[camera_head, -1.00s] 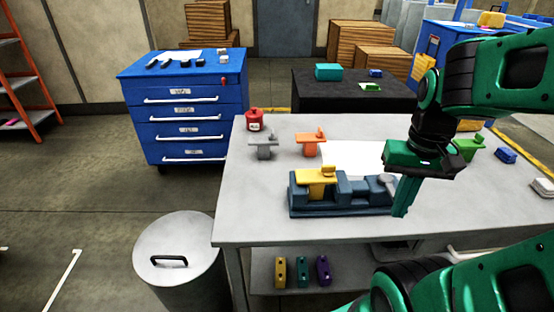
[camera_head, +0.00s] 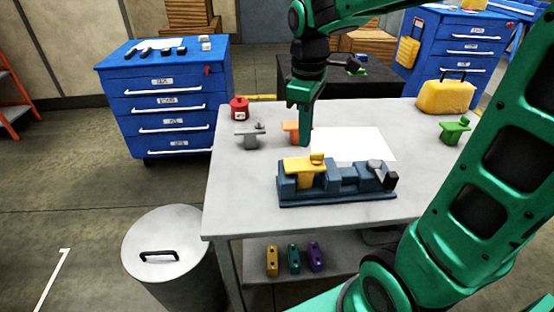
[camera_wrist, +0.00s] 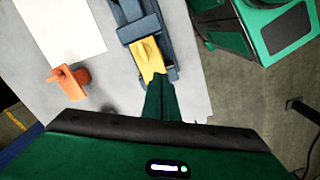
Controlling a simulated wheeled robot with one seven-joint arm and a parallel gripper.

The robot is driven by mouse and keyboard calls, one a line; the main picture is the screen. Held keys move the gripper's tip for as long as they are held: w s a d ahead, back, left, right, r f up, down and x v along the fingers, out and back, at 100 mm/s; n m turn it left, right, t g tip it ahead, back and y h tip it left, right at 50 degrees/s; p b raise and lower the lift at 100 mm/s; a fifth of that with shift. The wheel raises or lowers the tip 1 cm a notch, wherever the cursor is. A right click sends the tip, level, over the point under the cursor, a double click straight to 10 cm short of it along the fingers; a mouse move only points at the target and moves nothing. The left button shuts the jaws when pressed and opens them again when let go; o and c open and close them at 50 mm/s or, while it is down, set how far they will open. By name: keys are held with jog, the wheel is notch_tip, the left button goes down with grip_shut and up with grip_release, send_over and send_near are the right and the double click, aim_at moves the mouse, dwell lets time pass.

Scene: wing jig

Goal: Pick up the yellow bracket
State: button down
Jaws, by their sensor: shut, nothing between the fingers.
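The yellow bracket (camera_head: 303,166) sits at the left end of the dark blue jig (camera_head: 340,197) on the grey table. In the wrist view the bracket (camera_wrist: 149,61) lies just beyond my fingertips, with the jig (camera_wrist: 128,12) running away from it. My gripper (camera_head: 304,142) is shut and empty, pointing down above and behind the bracket in the head view. It appears apart from the bracket. In the wrist view my green fingers (camera_wrist: 160,82) are together and cover part of the bracket's near end.
A green bracket (camera_head: 453,131) and yellow case (camera_head: 445,97) are at right. White paper (camera_head: 355,144) lies behind the jig.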

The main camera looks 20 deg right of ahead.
aim_at(285, 163)
jog(key=w+a+n, duration=0.5)
jog(key=a+n, duration=0.1)
jog(key=a, duration=0.3)
jog(key=d+f, duration=0.4)
jog(key=f, duration=0.6)
jog(key=shift+s, duration=0.4)
jog(key=shift+s+d, duration=0.15)
jog(key=shift+d, duration=0.35)
jog(key=shift+s+d, duration=0.15)
jog(key=shift+d, duration=0.35)
jog(key=shift+a, duration=0.1)
